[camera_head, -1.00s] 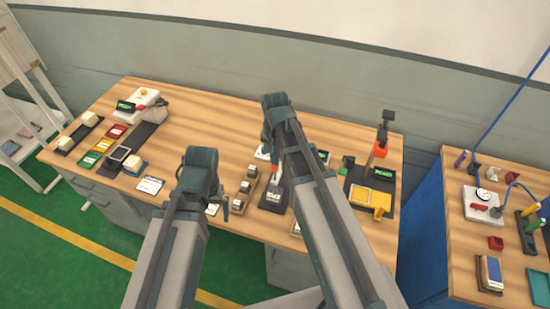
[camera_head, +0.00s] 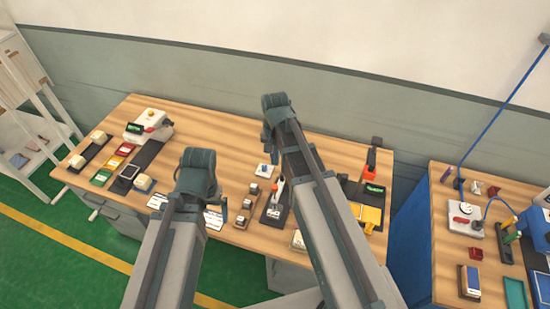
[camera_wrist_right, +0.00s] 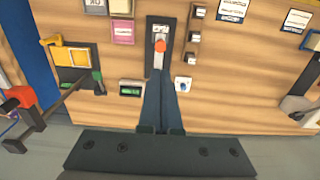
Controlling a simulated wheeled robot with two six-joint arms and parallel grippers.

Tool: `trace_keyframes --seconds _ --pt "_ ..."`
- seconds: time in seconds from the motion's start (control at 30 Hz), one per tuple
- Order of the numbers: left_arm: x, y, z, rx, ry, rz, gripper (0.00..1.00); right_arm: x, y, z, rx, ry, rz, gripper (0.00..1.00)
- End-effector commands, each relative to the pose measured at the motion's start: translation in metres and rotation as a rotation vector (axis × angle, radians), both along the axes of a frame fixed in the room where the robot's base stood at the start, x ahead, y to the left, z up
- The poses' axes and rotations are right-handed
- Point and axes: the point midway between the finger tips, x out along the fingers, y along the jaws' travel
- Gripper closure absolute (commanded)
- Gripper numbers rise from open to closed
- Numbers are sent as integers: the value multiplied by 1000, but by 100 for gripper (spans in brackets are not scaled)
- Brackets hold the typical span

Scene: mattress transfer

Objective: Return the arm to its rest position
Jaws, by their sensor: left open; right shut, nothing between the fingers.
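My right arm (camera_head: 305,175) reaches up over the workbench (camera_head: 225,115) in the head view, bent at its far end. In the right wrist view its gripper (camera_wrist_right: 167,75) is shut and empty, its fingertips just below an orange knob on a dark-based device (camera_wrist_right: 160,27); contact cannot be told. That device also shows in the head view (camera_head: 273,212). My left arm (camera_head: 172,245) is raised in front of the bench, bent at its top. Only a small dark part of the left gripper (camera_head: 222,210) shows; it is open.
Trays, cards and a white device (camera_head: 150,124) stand on the bench's left. A yellow holder (camera_head: 368,216) is at its right. A second table (camera_head: 440,265) with tools stands farther right, past a gap. A white rack (camera_head: 30,130) stands at left.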

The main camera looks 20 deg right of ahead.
Motion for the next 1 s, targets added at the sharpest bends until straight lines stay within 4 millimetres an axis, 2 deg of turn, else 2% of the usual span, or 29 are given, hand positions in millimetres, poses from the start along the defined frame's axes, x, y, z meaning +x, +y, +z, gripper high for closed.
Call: trace_keyframes --seconds 0.1,0.63,0.77,1.0 --pt "0 0 7 -1 0 3 0 0 0 7 0 0 0 100" --pt "0 0 2 0 0 4 0 -2 2 2 -1 1 7 100" --pt "0 0 -24 0 0 2 0 -16 16 -24 -8 6 87 100" --pt "0 0 -106 0 -2 -5 0 -71 66 -106 -42 29 427 100"
